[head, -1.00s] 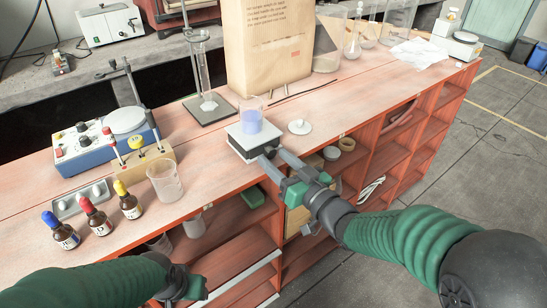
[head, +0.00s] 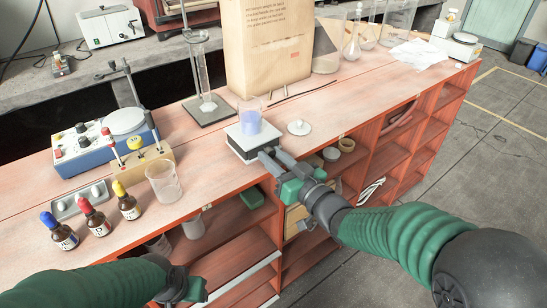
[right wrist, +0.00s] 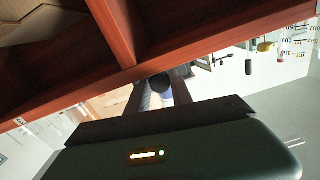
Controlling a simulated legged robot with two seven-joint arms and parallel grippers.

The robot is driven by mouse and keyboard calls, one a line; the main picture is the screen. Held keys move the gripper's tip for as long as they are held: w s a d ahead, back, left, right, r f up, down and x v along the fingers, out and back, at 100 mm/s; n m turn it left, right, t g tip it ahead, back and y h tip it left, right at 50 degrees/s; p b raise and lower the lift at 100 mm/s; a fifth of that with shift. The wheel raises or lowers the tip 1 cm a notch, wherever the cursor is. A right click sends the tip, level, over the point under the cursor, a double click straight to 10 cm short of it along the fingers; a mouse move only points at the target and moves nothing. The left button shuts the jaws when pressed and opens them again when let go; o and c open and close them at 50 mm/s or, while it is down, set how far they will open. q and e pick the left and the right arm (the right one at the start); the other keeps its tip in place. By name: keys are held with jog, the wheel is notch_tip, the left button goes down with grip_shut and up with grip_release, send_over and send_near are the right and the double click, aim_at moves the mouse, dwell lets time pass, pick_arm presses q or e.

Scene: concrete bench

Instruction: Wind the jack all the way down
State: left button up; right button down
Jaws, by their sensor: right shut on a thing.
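The jack (head: 246,149) is a small lab jack with a pale square top and dark lower part, at the front edge of the bench. A clear beaker of blue liquid (head: 250,122) stands upright on its top. My right gripper (head: 268,157) reaches the jack's front and is shut on its dark round knob (right wrist: 157,84), which shows between the fingers in the right wrist view. The fingers hide the knob in the head view. My left gripper (head: 196,291) is low at the bottom of the head view, away from the jack; its jaws are unclear.
A white lidded dish (head: 299,127) lies right of the jack. An empty beaker (head: 163,181), dropper bottles (head: 93,217) and a blue stirrer (head: 107,142) stand left. A paper bag (head: 268,48) and cylinder stand (head: 209,108) are behind. Open shelves (head: 345,190) lie below the bench edge.

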jog(key=shift+f+n+b, duration=0.2)
jog(key=shift+n+b, duration=0.5)
jog(key=shift+n, duration=0.5)
jog(key=shift+r+n, duration=0.2)
jog(key=shift+n, duration=0.6)
jog(key=c, duration=1.1)
grip_release()
jog(key=shift+s+d, duration=0.1)
jog(key=b+v, duration=0.6)
jog(key=v, duration=1)
jog(key=shift+s+d, duration=0.2)
jog(key=shift+s, duration=0.05)
